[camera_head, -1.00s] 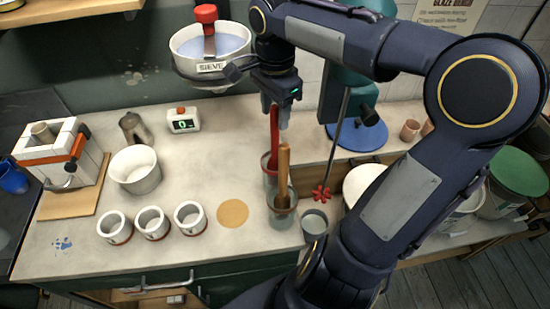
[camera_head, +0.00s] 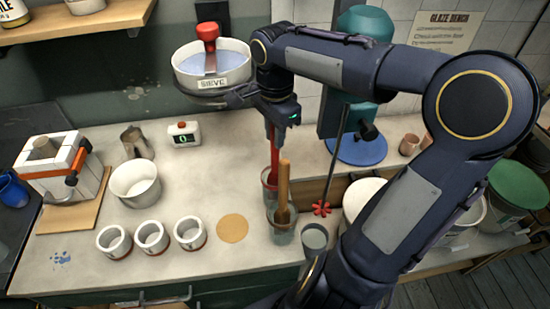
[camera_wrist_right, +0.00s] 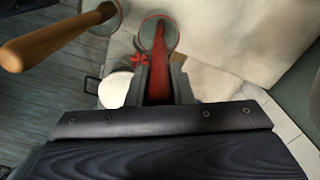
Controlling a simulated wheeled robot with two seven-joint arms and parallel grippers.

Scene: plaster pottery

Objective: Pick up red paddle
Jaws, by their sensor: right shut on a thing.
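The red paddle (camera_head: 273,153) stands upright with its lower end in a clear glass jar (camera_head: 267,183) on the bench. My right gripper (camera_head: 276,130) comes down from above and is shut on the upper part of the red paddle. In the right wrist view the red paddle (camera_wrist_right: 159,60) runs between the two fingers (camera_wrist_right: 160,82) down into the round jar. My left gripper is not in view.
A wooden-handled tool (camera_head: 283,185) stands in another jar (camera_head: 282,238) just in front. A mixer shaft with a red propeller (camera_head: 321,209) is at the right. The sieve bowl (camera_head: 213,72) is at the back left. Several small cups (camera_head: 190,232) stand on the left.

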